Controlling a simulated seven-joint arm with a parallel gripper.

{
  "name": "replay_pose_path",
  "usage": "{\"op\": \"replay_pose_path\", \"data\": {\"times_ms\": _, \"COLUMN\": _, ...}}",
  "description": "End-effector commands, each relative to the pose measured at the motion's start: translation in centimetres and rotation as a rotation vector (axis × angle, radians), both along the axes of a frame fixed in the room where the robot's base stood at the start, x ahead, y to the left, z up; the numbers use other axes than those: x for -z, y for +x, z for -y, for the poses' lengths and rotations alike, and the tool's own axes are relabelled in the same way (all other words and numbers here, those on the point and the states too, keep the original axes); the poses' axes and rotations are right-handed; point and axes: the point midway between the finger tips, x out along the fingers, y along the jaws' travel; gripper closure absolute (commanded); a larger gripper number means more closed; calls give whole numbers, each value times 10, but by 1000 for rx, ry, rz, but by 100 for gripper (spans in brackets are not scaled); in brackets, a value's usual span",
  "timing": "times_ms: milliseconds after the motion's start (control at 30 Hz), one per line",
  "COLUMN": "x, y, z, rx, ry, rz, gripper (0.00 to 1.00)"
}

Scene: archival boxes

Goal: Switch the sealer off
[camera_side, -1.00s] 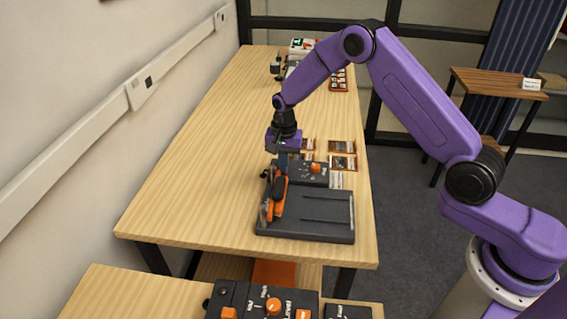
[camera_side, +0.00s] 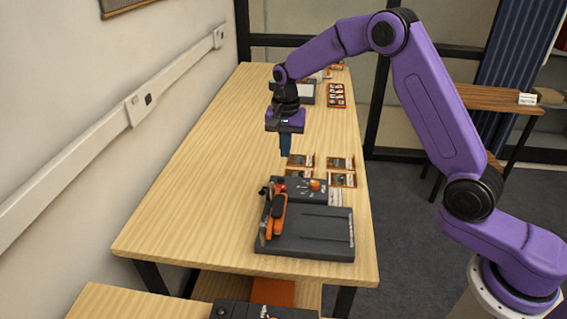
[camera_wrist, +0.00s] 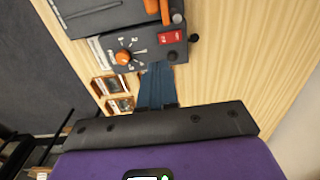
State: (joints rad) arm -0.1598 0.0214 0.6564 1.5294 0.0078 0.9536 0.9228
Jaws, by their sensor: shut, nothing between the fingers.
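The sealer (camera_side: 318,238) is a dark flat unit with an orange arm (camera_side: 276,215) along its left side, on the wooden table. Its control panel has an orange knob (camera_wrist: 124,58) and a red rocker switch (camera_wrist: 172,37) with white marks too small to read. I cannot tell which way the rocker is tipped. In the side view the red switch (camera_side: 281,188) shows small beside the arm. My gripper (camera_side: 285,154) is shut and empty, its blue fingers pointing down above the table just behind the panel, apart from the switch. The fingers also show in the wrist view (camera_wrist: 158,72).
Several small framed cards (camera_side: 341,164) lie behind the panel, right of my fingers. Another dark device (camera_side: 307,92) and a card tray (camera_side: 336,95) stand at the far end. A wall with a rail is on the left. The table's left half is clear.

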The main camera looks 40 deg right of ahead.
Motion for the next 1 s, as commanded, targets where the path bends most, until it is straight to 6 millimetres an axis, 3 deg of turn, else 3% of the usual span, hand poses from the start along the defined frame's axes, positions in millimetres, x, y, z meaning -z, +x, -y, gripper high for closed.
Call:
{"op": "replay_pose_path", "data": {"times_ms": 167, "x": -19, "y": 0, "z": 1, "rx": 0, "ry": 1, "rz": 2, "gripper": 100}}
{"op": "replay_pose_path", "data": {"times_ms": 300, "x": -29, "y": 3, "z": -2, "rx": -2, "ry": -1, "rz": 1, "gripper": 54}}
{"op": "replay_pose_path", "data": {"times_ms": 400, "x": -40, "y": 10, "z": -9, "rx": -4, "ry": -6, "rz": -1, "gripper": 28}}
{"op": "replay_pose_path", "data": {"times_ms": 533, "x": -50, "y": 15, "z": -13, "rx": -4, "ry": -13, "rz": -6, "gripper": 28}}
{"op": "replay_pose_path", "data": {"times_ms": 667, "x": -48, "y": 16, "z": -14, "rx": -3, "ry": -15, "rz": -11, "gripper": 28}}
{"op": "replay_pose_path", "data": {"times_ms": 1000, "x": 6, "y": 15, "z": -14, "rx": -4, "ry": -15, "rz": -13, "gripper": 28}}
